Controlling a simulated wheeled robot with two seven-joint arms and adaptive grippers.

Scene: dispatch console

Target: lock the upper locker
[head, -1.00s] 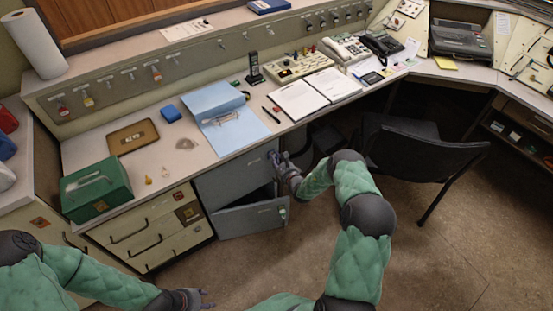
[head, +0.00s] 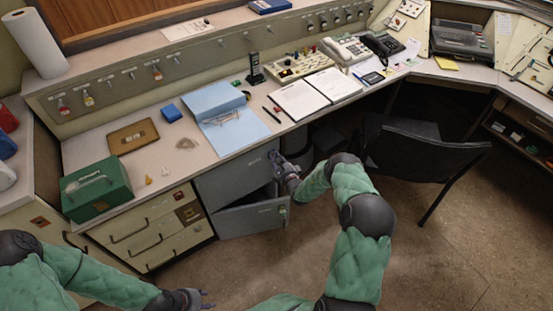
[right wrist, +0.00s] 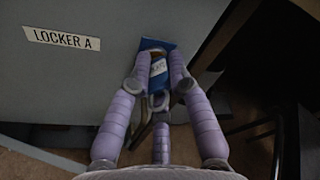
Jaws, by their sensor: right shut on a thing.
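The upper locker (head: 235,178) is a grey door under the desk, and it looks closed. In the right wrist view its door carries a "LOCKER A" label (right wrist: 61,38). My right gripper (head: 274,157) is at the door's right edge. In the right wrist view its fingers (right wrist: 160,58) are shut on a blue tag with a white label (right wrist: 158,67), close against the door. Any key or lock behind the tag is hidden. My left gripper (head: 208,299) is low at the bottom of the head view, apart from the lockers, with its fingers spread and empty.
The lower locker door (head: 250,219) stands ajar below, with a green tag (head: 283,211) at its right edge. Cream drawers (head: 150,235) are to the left. A black chair (head: 425,155) stands to the right. Several tagged keys hang on the panel above the desk. The floor in front is clear.

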